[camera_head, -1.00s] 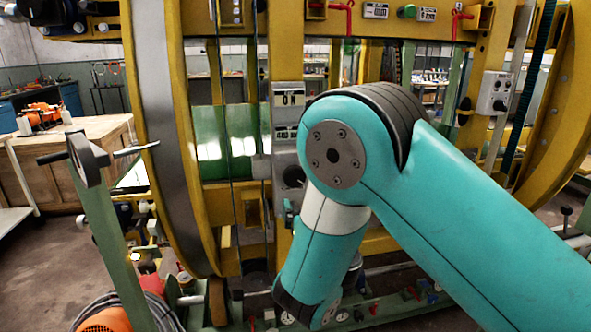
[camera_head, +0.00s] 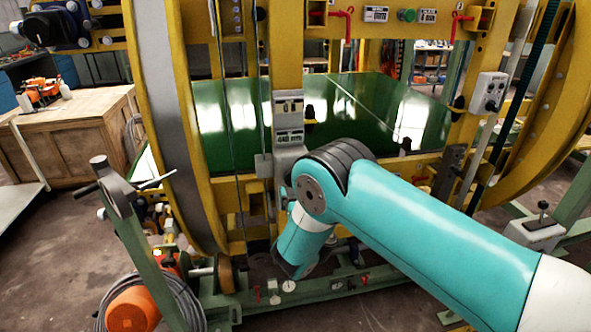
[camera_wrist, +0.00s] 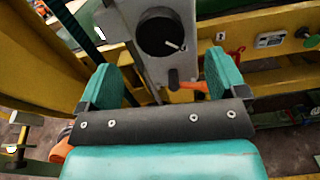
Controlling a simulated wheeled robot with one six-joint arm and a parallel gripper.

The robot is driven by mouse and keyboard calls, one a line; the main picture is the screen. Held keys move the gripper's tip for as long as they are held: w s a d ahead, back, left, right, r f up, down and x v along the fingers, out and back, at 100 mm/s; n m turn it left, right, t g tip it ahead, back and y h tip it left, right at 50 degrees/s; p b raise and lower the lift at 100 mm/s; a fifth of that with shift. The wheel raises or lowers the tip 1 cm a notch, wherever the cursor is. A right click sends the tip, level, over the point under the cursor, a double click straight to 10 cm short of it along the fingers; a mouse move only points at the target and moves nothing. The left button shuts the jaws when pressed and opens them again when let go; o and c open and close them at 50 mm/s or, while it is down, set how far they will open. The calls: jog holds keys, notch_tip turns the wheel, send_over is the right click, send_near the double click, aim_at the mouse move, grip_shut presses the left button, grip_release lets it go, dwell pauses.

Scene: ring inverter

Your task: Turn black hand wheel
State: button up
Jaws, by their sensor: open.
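The black hand wheel (camera_wrist: 162,36) shows in the wrist view as a round dark disc with a small light handle, on a grey metal plate (camera_wrist: 130,15). My gripper (camera_wrist: 161,75) has its two teal fingers spread wide, with nothing between them. The wheel appears ahead of the fingers, between their lines and apart from both. In the head view my teal arm covers the lower part of the grey panel (camera_head: 289,135). The wheel and my fingers cannot be made out there.
A large yellow ring frame (camera_head: 190,130) surrounds a green table (camera_head: 340,110). A green post with a grey crank (camera_head: 117,192) stands at the left, near an orange reel (camera_head: 132,310). A green base rail (camera_head: 340,290) runs low in front. Bare floor shows at the lower right.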

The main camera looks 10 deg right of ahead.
jog(key=w+p, duration=0.1)
jog(key=w, duration=0.5)
jog(key=shift+w+a, duration=0.3)
jog(key=shift+f, duration=0.1)
jog(key=c, duration=0.9)
